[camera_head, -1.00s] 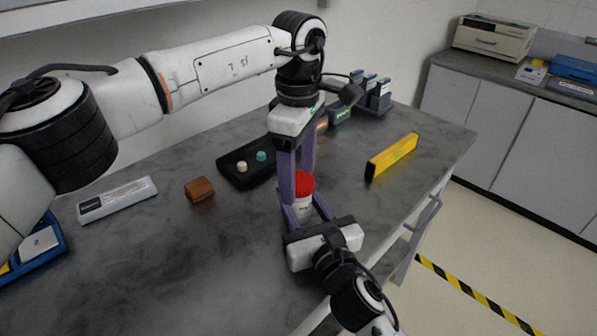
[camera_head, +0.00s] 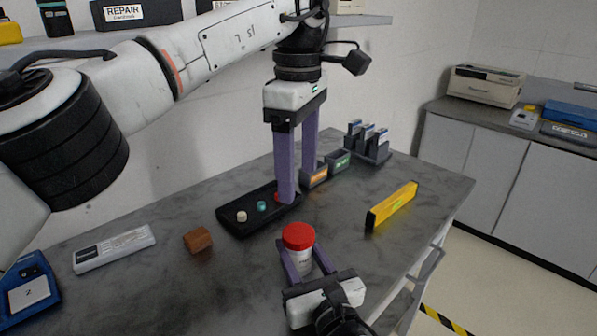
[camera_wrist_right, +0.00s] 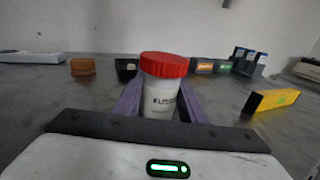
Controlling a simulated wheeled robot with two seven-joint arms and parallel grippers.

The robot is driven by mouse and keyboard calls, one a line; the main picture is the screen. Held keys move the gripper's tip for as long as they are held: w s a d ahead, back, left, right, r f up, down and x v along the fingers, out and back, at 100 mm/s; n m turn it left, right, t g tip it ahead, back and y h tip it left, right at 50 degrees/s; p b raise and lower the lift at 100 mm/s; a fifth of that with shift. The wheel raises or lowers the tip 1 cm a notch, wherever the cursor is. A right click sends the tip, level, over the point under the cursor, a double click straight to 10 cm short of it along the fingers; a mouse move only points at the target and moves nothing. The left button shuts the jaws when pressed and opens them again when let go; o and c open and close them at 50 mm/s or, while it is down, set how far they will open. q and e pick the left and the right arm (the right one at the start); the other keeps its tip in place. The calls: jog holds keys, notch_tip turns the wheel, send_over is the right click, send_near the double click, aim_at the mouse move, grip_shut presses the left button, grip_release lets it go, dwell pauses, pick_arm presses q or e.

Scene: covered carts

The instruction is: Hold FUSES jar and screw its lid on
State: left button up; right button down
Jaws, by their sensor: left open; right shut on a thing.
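The red lid (camera_head: 298,236) sits on top of the jar and also shows in the right wrist view (camera_wrist_right: 164,64). How tightly it is seated cannot be told. My right gripper (camera_head: 300,254) is shut on the jar, a finger on each side of its body. My left gripper (camera_head: 298,190) is open and empty, pointing down, above and apart from the lid.
A black tray (camera_head: 236,229) with small cream, teal and red pieces lies behind the jar. A brown block (camera_head: 197,240) and a grey-white case (camera_head: 114,248) are left. A yellow bar (camera_head: 393,205) lies right. Small bins (camera_head: 338,162) and a rack (camera_head: 372,152) stand behind.

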jog(key=c, duration=1)
grip_release()
jog(key=shift+c, duration=0.2)
jog(key=v, duration=1)
jog(key=shift+s, duration=0.2)
